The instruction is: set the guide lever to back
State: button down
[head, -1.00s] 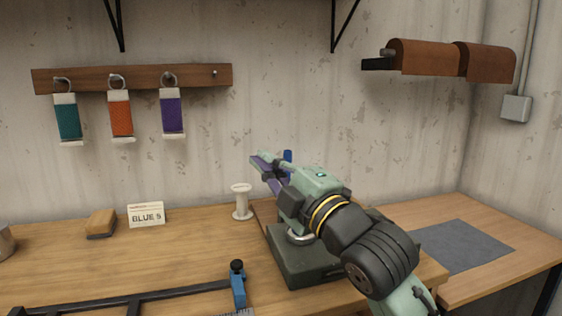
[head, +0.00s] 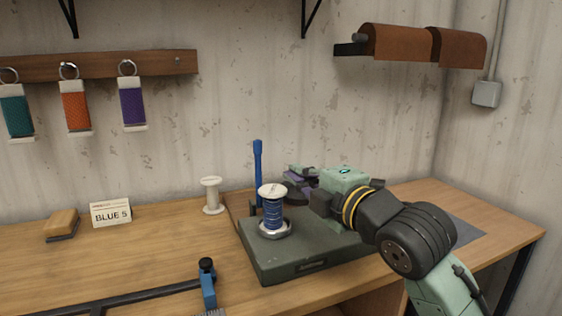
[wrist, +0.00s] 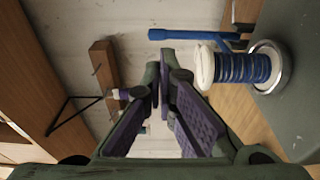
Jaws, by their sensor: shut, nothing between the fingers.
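The guide lever is a blue upright bar (head: 258,172) at the back left of a dark green machine base (head: 290,262). In the wrist view the lever (wrist: 185,34) lies sideways across the top. A spool of blue thread (head: 272,212) stands in a metal ring on the base, in front of the lever; it also shows in the wrist view (wrist: 240,68). My gripper (head: 293,182) is to the right of the lever and spool, apart from both. Its purple-padded fingers (wrist: 162,78) are shut and empty. The lever's foot is partly hidden by the spool.
An empty white spool (head: 212,196) and a "BLUE 5" card (head: 110,213) stand left of the base. A blue-ended clamp bar (head: 130,299) lies at the front. Three colored straps hang from a wall rack (head: 155,63). The bench's left middle is clear.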

aim_at(260, 150)
jog(key=p+x, duration=0.4)
jog(key=x, duration=0.8)
jog(key=shift+w+r+p, duration=0.1)
jog(key=shift+p, duration=0.25)
jog(key=shift+w+a, duration=0.25)
jog(key=shift+w, duration=0.2)
jog(key=shift+w+a, duration=0.1)
jog(key=shift+w, duration=0.05)
